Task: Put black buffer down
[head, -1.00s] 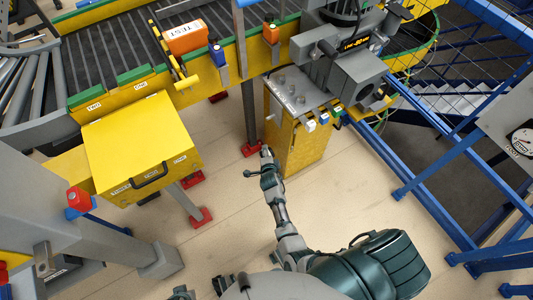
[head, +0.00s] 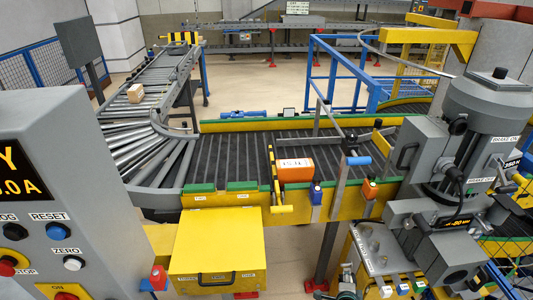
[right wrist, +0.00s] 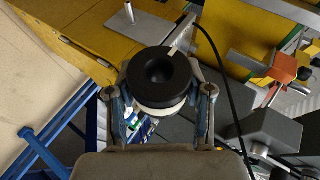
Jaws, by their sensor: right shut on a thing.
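The black buffer (right wrist: 160,72) is a round black disc with a dark centre recess, a small pale mark on its rim and a white lower part. It sits between the two fingers of my right gripper (right wrist: 160,91), which is shut on it in the right wrist view. In the head view, part of my right gripper (head: 347,284) shows at the bottom edge, beside the yellow cabinet with a grey metal top (head: 372,250); the buffer cannot be made out there. My left gripper is not in view.
A grey plate with an upright pin (right wrist: 128,14) lies beyond the buffer in the wrist view. A grey motor unit (head: 490,110) stands right of the cabinet. The conveyor (head: 355,150) carries an orange TEST box (head: 295,168). A yellow lidded box (head: 217,243) and control panel (head: 50,190) are left.

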